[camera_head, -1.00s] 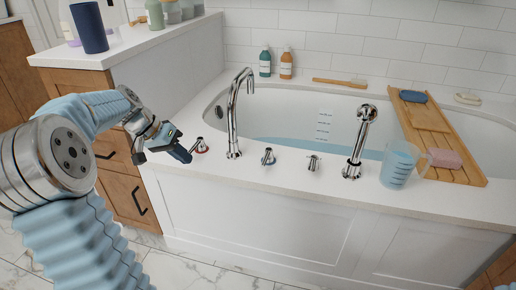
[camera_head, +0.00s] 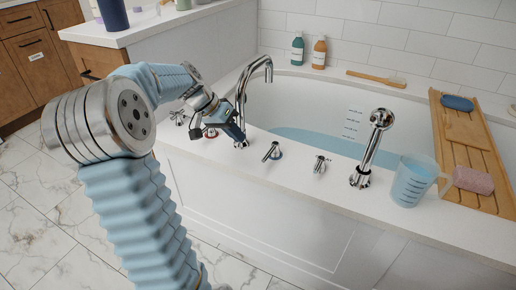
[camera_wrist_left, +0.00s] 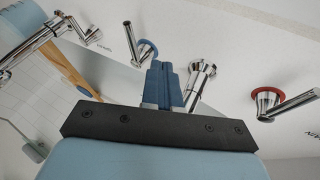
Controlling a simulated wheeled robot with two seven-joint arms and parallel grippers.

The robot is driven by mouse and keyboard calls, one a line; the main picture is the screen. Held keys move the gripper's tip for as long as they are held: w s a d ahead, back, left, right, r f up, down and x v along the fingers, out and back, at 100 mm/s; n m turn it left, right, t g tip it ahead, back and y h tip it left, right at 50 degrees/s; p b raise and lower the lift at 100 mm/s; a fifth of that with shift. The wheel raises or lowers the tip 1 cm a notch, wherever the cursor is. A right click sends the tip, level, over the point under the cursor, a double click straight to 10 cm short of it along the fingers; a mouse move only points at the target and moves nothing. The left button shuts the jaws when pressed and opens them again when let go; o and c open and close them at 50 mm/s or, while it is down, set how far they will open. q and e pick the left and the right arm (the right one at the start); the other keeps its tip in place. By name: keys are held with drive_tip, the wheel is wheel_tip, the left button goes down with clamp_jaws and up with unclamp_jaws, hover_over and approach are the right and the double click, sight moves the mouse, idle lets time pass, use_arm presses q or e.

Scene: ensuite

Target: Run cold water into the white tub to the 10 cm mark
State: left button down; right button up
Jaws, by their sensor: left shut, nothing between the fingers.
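The white tub (camera_head: 300,100) holds a shallow pool of pale blue water (camera_head: 320,140). The depth marks (camera_head: 352,122) are on its far inner wall; their numbers are too small to read. The chrome spout (camera_head: 241,95) arches over the tub, with no stream visible. The blue-ringed cold handle (camera_head: 272,152) is right of the spout; it also shows in the left wrist view (camera_wrist_left: 146,52). The red-ringed handle (camera_wrist_left: 266,100) is on the spout's other side. My left gripper (camera_head: 238,136) is shut and empty, in front of the spout base, apart from the cold handle. My right gripper is out of view.
Another chrome lever (camera_head: 320,165), a hand shower (camera_head: 372,145) and a jug of blue liquid (camera_head: 412,182) stand along the rim to the right. A wooden tray (camera_head: 470,145) crosses the tub.

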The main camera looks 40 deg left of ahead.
sight(266, 156)
use_arm(q)
drive_tip(key=x, duration=0.3)
drive_tip(key=shift+w+d+f, duration=0.15)
drive_tip(key=shift+f, duration=0.2)
drive_tip(key=shift+w+d+f, duration=0.15)
drive_tip(key=shift+d, duration=0.45)
drive_tip(key=shift+w+d+f, duration=0.1)
drive_tip(key=shift+w+d, duration=0.1)
drive_tip(key=shift+d, duration=0.35)
drive_tip(key=shift+w+d+f, duration=0.15)
drive_tip(key=shift+d+f, duration=0.05)
drive_tip(key=shift+d, duration=0.55)
drive_tip(key=shift+d+f+n+b, duration=0.15)
drive_tip(key=shift+d+n+b, duration=0.15)
drive_tip(key=shift+n, duration=0.1)
drive_tip(key=shift+d+n+y+b, duration=0.3)
drive_tip(key=shift+d+b, duration=0.45)
drive_tip(key=shift+d, duration=0.35)
